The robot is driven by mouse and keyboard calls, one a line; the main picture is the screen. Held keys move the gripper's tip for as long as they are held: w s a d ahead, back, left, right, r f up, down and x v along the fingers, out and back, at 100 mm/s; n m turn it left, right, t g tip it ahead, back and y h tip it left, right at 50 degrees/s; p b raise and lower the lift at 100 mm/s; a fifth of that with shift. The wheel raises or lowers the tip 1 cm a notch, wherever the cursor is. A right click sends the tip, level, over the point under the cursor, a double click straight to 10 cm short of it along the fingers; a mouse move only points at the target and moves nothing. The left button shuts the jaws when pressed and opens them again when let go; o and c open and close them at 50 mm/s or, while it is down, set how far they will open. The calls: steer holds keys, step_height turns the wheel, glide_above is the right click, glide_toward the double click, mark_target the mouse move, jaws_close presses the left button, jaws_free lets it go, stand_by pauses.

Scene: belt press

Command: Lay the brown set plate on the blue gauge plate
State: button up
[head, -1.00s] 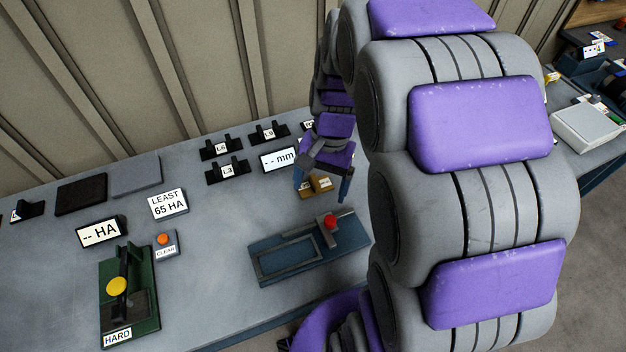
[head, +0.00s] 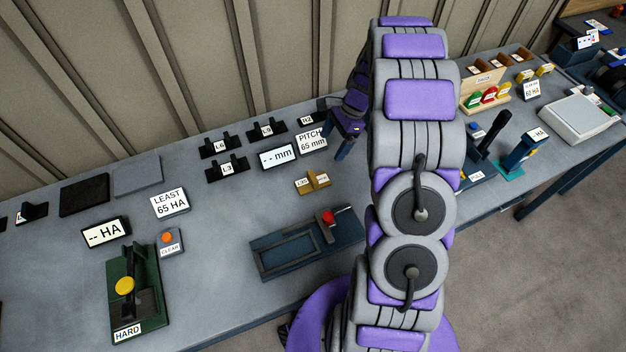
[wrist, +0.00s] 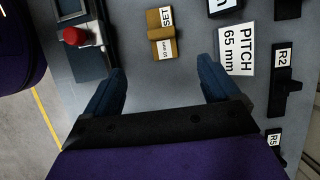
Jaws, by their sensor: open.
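The brown set plate (head: 313,181) lies on the grey table, right of the middle. In the wrist view the brown set plate (wrist: 162,48) shows white labels, one reading "SET", just beyond and between my fingertips. My gripper (wrist: 162,68) is open and empty, apart from the plate. In the head view my gripper (head: 346,146) is behind and right of the plate, partly hidden by my arm. The blue gauge plate (head: 264,266), with a recess and a red knob, lies nearer the front edge. Its corner shows at the wrist view's upper left (wrist: 88,58).
Black label stands (head: 228,168), a "-- mm" display (head: 277,157) and a "PITCH 65 mm" sign (head: 311,141) stand behind the set plate. A green hardness tester (head: 148,290) stands at the left. Bare table lies between the set plate and the gauge plate.

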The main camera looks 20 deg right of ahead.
steer(key=b, duration=0.1)
glide_toward(314, 176)
steer(key=x, duration=0.5)
steer(key=shift+s+a, duration=0.1)
steer(key=shift+s, duration=0.1)
steer(key=shift+b+x, duration=0.8)
steer(key=shift+x, duration=2.1)
steer(key=shift+w, duration=0.25)
jaws_close()
